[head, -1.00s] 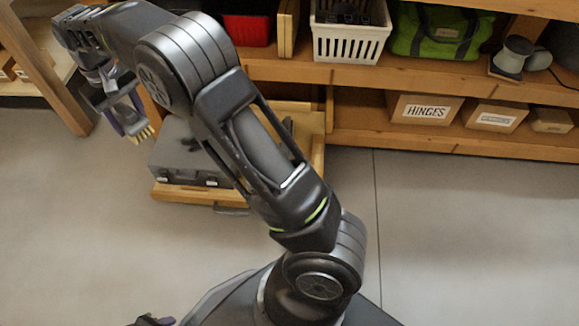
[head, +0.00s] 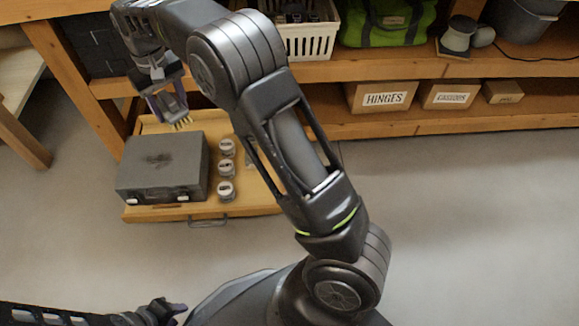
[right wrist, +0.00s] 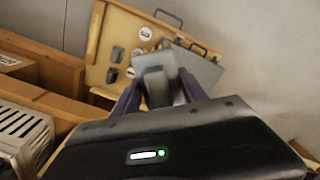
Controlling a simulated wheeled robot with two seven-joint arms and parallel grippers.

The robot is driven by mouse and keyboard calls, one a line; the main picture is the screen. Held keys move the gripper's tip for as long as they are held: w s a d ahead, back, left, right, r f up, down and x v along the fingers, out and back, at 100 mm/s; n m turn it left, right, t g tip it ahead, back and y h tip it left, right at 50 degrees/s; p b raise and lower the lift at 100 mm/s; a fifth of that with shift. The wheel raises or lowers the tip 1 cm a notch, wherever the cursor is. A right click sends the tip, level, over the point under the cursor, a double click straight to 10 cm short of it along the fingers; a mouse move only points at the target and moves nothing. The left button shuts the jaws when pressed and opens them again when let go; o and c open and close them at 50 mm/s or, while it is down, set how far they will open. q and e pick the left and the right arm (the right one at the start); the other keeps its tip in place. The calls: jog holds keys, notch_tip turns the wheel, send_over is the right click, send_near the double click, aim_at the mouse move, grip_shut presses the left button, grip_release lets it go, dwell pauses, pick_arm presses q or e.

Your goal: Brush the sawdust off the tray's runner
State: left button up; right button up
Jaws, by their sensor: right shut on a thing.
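The wooden pull-out tray (head: 262,200) is out below the shelf, with a front handle. My right gripper (head: 170,104) is shut on a brush (head: 182,124) with yellowish bristles, over the tray's back part, behind the grey case. In the right wrist view the brush's grey body (right wrist: 156,82) shows between my purple fingers, with the tray (right wrist: 98,45) beyond. I cannot make out the runner or any sawdust. My left gripper (head: 172,310) is low at the left, far from the tray; whether it is open is unclear.
A grey case (head: 162,168) and three pale-lidded jars (head: 226,168) occupy the tray. The shelf (head: 430,123) holds cardboard boxes (head: 382,97), a white basket (head: 308,38) and a green bag (head: 388,22). The floor at right is clear.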

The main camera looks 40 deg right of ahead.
jog(key=s+d+f+m, duration=0.3)
jog(key=d+f+m, duration=0.1)
jog(key=d+f, duration=0.4)
jog(key=s+d+f+m, duration=0.3)
jog(key=d+f+m, duration=0.2)
jog(key=f, duration=0.5)
jog(key=s+d+f+m, duration=0.7)
jog(key=s+f, duration=0.3)
jog(key=s, duration=0.2)
jog(key=shift+s+d+f+p, duration=0.2)
jog(key=shift+d+f+p, duration=0.25)
jog(key=shift+d, duration=0.25)
